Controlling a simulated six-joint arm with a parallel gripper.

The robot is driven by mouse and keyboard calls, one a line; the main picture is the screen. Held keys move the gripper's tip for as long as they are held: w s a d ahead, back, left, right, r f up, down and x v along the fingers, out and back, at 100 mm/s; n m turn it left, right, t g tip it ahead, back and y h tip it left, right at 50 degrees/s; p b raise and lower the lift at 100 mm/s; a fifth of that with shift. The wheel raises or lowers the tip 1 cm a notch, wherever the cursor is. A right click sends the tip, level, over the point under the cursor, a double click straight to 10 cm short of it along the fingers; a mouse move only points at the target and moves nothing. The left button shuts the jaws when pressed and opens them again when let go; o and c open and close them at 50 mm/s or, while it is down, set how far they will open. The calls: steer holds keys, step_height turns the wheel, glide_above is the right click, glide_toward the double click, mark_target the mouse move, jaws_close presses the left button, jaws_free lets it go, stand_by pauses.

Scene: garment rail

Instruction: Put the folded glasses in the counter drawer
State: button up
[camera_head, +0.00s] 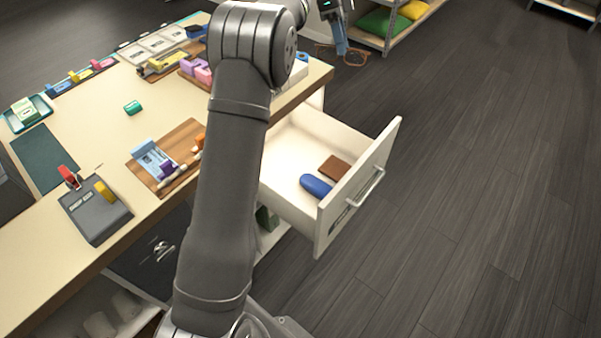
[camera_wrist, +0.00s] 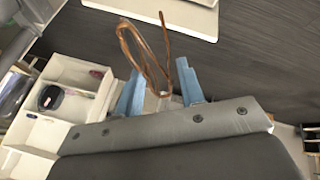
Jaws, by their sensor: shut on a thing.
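The folded glasses (camera_head: 355,63) have a thin orange-brown frame and hang at my gripper (camera_head: 341,46), over the floor beyond the counter's far right corner in the head view. In the wrist view the glasses (camera_wrist: 147,62) stick out from between the two blue fingers of my gripper (camera_wrist: 160,88), which is shut on them. The counter drawer (camera_head: 352,193) is pulled open on the right side of the counter. Inside it lie a blue oval case (camera_head: 316,186) and a flat brown item (camera_head: 335,168), with bare floor around them. The gripper is apart from the drawer.
The counter (camera_head: 98,141) carries several small items, trays and a dark card device (camera_head: 95,212). A shelf with green (camera_head: 378,24) and yellow cushions stands behind the gripper. A white divided container (camera_wrist: 72,78) shows at left in the wrist view. The floor right of the drawer is clear.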

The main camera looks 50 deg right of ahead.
mark_target(367, 62)
steer(key=s, duration=0.1)
steer(key=s+f+m, duration=0.1)
steer(key=s, duration=0.1)
steer(key=s+d+m+y, duration=0.1)
steer(key=s, duration=0.1)
steer(key=shift+s+d+f, duration=0.1)
steer(key=shift+s+f, duration=0.1)
steer(key=shift+f, duration=0.05)
steer(key=shift+s+f+m+t+y, duration=0.15)
steer(key=shift+s+f+m, duration=0.15)
steer(key=shift+s+f, duration=0.25)
steer(key=shift+s+f+m+t+y, duration=0.15)
steer(key=shift+s+f+m, duration=0.15)
steer(key=shift+f, duration=0.35)
steer(key=shift+m+y, duration=0.3)
steer(key=shift+m, duration=0.4)
steer(key=w+a+f, duration=0.1)
steer(key=a+f, duration=0.5)
steer(key=f, duration=0.7)
steer(key=w+a+f, duration=0.1)
steer(key=a+f, duration=0.6)
steer(key=f, duration=0.6)
steer(key=w+a+f, duration=0.1)
steer(key=a+f, duration=0.5)
steer(key=f, duration=0.7)
steer(key=shift+w+a+f, duration=0.15)
steer(key=shift+w+a, duration=0.05)
steer(key=shift+w, duration=0.2)
steer(key=shift+f, duration=2.15)
